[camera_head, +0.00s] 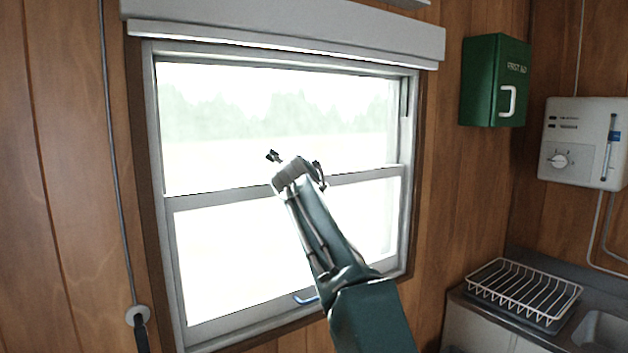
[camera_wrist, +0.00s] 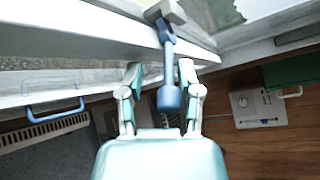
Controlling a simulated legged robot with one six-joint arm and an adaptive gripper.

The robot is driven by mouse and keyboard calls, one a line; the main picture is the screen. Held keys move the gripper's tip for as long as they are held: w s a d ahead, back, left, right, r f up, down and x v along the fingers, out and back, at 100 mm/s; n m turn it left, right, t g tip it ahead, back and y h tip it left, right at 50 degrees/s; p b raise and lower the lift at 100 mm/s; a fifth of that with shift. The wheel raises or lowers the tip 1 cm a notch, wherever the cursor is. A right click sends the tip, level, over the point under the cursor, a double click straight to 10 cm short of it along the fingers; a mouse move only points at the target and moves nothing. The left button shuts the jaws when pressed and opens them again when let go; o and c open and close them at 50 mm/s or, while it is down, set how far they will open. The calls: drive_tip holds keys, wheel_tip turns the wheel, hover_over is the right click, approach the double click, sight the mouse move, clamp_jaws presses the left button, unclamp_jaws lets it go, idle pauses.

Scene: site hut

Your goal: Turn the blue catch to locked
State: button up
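The blue catch (camera_wrist: 168,62) shows in the wrist view as a lever with a rounded knob, fixed to a pale block on the window's middle rail. Its knob end points down the picture toward my gripper. My gripper (camera_wrist: 161,72) is open, with one finger on each side of the lever. Gaps show between the fingers and the knob, so it is not gripped. In the head view my gripper (camera_head: 295,162) is in front of the window's middle rail (camera_head: 225,197), and I cannot make out the catch there.
A blue pull handle (camera_head: 306,299) is on the window's bottom rail; it also shows in the wrist view (camera_wrist: 54,112). A green first aid box (camera_head: 494,80) and a white heater unit (camera_head: 582,142) hang at right. A dish rack (camera_head: 523,291) stands below them.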

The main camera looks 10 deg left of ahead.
drive_tip(key=shift+r, duration=0.2)
drive_tip(key=shift+s+r, duration=0.1)
drive_tip(key=shift+s, duration=0.05)
drive_tip(key=shift+s+d+r, duration=0.15)
drive_tip(key=shift+s+r, duration=0.05)
drive_tip(key=shift+s, duration=0.35)
drive_tip(key=shift+f+v, duration=0.2)
drive_tip(key=shift+v, duration=2.75)
drive_tip(key=shift+a, duration=0.25)
